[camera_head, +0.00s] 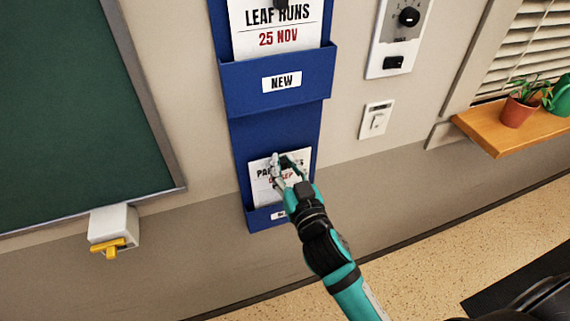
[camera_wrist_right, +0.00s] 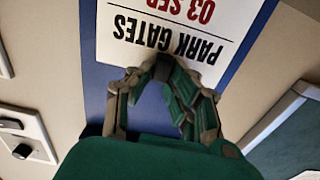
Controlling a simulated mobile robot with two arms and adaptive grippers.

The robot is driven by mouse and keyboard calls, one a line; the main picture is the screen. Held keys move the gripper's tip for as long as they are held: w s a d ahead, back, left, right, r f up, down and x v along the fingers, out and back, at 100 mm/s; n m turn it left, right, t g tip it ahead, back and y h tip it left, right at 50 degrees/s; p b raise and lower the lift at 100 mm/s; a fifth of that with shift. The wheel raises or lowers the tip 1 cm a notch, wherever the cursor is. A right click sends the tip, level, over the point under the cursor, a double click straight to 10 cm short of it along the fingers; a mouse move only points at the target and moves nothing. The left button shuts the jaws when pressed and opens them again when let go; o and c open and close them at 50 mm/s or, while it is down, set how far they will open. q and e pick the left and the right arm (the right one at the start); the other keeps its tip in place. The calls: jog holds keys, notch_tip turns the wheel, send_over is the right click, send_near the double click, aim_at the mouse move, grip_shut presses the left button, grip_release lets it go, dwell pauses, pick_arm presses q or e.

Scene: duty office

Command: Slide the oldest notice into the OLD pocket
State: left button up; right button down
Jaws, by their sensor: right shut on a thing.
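The white notice (camera_head: 262,187), headed PARK GATES with a red 03 SEP date, stands in front of the blue wall rack (camera_head: 274,134). It shows upside down in the right wrist view (camera_wrist_right: 185,22). My right gripper (camera_head: 289,164) is shut on its top edge. The notice's lower edge meets the front of the lower pocket (camera_head: 259,221) and seems to drop behind it. That pocket's label is mostly hidden by my arm. The upper pocket (camera_head: 240,90) is labelled NEW and holds a notice (camera_head: 276,25) reading LEAF RUNS, 25 NOV. My left gripper is out of view.
A green board (camera_head: 70,110) hangs at the left, with a white box bearing a yellow handle (camera_head: 113,247) below it. A wall switch (camera_head: 376,119) and a panel with a black knob (camera_head: 400,35) are right of the rack. A wooden sill (camera_head: 505,130) holds a potted plant (camera_head: 519,108).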

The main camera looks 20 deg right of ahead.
jog(key=shift+f+b, duration=1.9)
jog(key=shift+f, duration=0.5)
jog(key=c, duration=1.2)
grip_release()
jog(key=shift+o, duration=0.2)
jog(key=s, duration=1.2)
jog(key=s+a+f+n+g, duration=0.1)
jog(key=s+f+g, duration=0.15)
jog(key=f, duration=1.05)
jog(key=s+f+g+y, duration=0.1)
jog(key=s+f+g, duration=0.15)
jog(key=f, duration=0.95)
jog(key=s+a+f+n+g, duration=0.15)
jog(key=f+g, duration=0.25)
jog(key=f, duration=0.9)
jog(key=s+d+f+g, duration=0.4)
jog(key=s+d+f, duration=0.1)
jog(key=s+f, duration=0.5)
jog(key=s+d+f+g+h, duration=0.1)
jog(key=s+d+f+g, duration=0.3)
jog(key=s+f, duration=0.6)
jog(key=s+d, duration=0.2)
jog(key=s, duration=0.3)
jog(key=shift+h, duration=0.3)
